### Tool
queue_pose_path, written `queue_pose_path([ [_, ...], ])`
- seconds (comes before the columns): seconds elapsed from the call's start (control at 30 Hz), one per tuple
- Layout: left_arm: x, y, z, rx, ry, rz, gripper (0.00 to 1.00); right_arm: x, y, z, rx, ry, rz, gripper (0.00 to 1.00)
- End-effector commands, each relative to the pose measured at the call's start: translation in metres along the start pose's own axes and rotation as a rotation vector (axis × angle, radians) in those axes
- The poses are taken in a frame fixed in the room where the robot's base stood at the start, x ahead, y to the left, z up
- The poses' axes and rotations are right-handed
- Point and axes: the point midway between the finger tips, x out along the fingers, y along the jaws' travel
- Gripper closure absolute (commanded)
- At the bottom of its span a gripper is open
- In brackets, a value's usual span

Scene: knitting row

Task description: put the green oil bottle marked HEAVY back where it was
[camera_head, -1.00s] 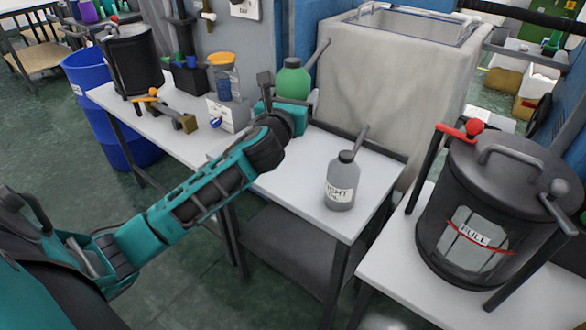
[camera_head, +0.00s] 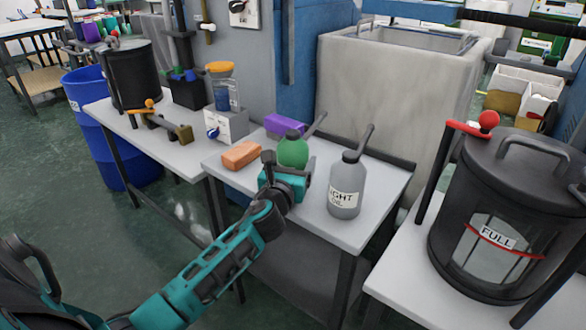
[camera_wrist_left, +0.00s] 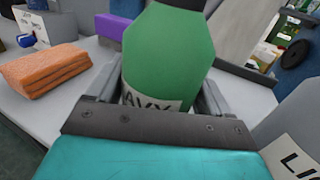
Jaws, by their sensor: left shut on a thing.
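The green oil bottle (camera_head: 293,153) is over the middle table, left of the grey bottle. In the left wrist view the green bottle (camera_wrist_left: 165,55) fills the middle, its label partly hidden and reading "AVY". My left gripper (camera_head: 287,172) is shut on it, with a finger on each side. The bottle's base is hidden by the gripper, so I cannot tell whether it touches the table. The grey bottle (camera_head: 345,187) labelled LIGHT OIL stands upright close to the right of my gripper. My right gripper is not in view.
An orange block (camera_head: 242,155) and a purple block (camera_head: 284,125) lie on the middle table (camera_head: 330,232), left of and behind the green bottle. A dark pot marked FULL (camera_head: 450,235) stands on the right table. A large grey tub (camera_head: 395,95) stands behind.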

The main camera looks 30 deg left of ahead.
Motion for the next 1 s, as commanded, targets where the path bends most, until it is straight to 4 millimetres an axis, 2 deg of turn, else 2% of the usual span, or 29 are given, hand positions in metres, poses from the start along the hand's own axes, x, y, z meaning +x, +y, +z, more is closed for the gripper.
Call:
queue_pose_path([
  [0.3, 0.0, 0.0, -0.001, 0.0, -0.003, 0.0, 0.62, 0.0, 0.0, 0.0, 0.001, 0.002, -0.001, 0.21],
  [0.33, 0.0, 0.0, -0.001, 0.0, -0.001, 0.0, 0.17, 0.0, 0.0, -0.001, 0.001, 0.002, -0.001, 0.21],
  [0.5, 0.0, 0.0, -0.001, 0.0, -0.001, 0.0, 0.01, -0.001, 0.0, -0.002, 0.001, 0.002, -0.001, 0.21],
  [0.83, -0.002, 0.0, 0.003, 0.0, 0.0, 0.0, 0.0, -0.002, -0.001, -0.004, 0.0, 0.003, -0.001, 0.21],
  [1.0, -0.024, 0.0, 0.002, 0.0, 0.002, -0.002, 0.0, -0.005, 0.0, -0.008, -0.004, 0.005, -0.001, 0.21],
])
